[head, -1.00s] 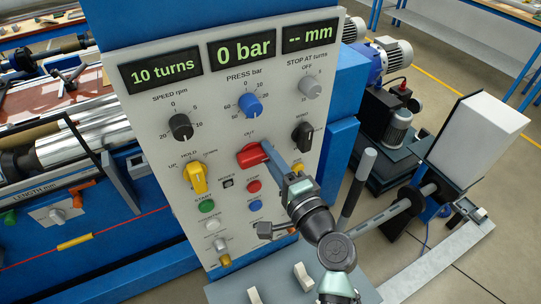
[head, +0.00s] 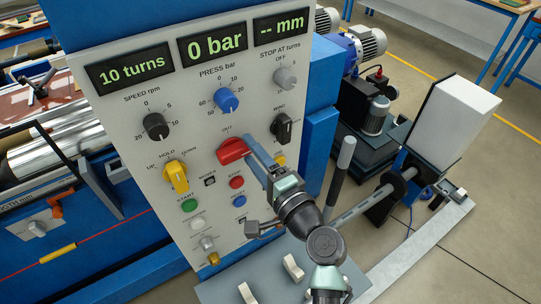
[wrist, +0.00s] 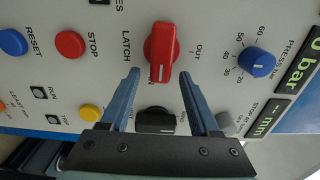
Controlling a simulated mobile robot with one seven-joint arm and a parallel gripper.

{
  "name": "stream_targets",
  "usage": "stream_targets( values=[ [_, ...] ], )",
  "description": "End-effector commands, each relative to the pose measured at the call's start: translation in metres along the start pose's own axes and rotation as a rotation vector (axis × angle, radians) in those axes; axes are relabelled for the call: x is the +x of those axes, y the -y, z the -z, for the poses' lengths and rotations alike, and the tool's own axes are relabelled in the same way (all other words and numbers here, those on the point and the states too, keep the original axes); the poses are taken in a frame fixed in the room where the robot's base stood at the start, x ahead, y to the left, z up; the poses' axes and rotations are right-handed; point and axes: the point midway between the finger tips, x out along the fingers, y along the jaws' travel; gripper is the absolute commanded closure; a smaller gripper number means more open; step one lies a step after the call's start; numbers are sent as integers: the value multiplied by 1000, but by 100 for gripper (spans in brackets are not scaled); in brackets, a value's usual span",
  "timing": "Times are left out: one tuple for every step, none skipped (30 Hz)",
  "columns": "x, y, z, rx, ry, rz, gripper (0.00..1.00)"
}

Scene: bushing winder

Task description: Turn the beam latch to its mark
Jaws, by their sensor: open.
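The beam latch is a red knob (head: 232,151) on the grey control panel, with OUT printed above it in the head view. In the wrist view, the red knob (wrist: 161,52) sits beside the word LATCH. The white line on its handle points down in that picture, toward the black knob and away from OUT at the right. My gripper (head: 250,146) is at the knob's right side in the head view. In the wrist view, my open gripper (wrist: 159,73) has one fingertip on each side of the handle's lower end, with gaps showing.
A black selector knob (head: 283,128) sits close to my gripper, and partly behind it in the wrist view. The yellow hold knob (head: 175,177), red stop button (head: 236,182) and blue press knob (head: 227,100) are nearby.

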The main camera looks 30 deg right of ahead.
Motion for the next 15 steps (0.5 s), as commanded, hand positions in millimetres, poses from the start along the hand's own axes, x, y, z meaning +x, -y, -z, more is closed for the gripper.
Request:
stream_targets(
  values=[
    [-9, -3, 1, 0, -3, -2, 38],
    [-14, -4, 0, 0, -2, -2, 38],
    [-21, -4, 0, 0, -2, -3, 38],
    [-28, -5, 0, 0, -3, -2, 38],
    [-35, -5, 1, 0, -4, -3, 38],
    [-44, -5, 1, -1, -4, -3, 38],
    [-51, -5, 1, 0, -4, -3, 38],
    [-58, -5, 1, 0, -4, -3, 38],
    [-67, -5, 0, 0, -3, -3, 38],
    [-74, -5, 0, 0, -4, -4, 38],
    [-80, -5, 1, 0, -3, -3, 38],
    [-87, -5, 1, 0, -4, -3, 38],
    [-92, -5, 0, 1, -3, -4, 38],
    [-97, -4, 0, 0, -2, -3, 38],
    [-103, -4, 0, 2, -3, -3, 38]
  ],
)
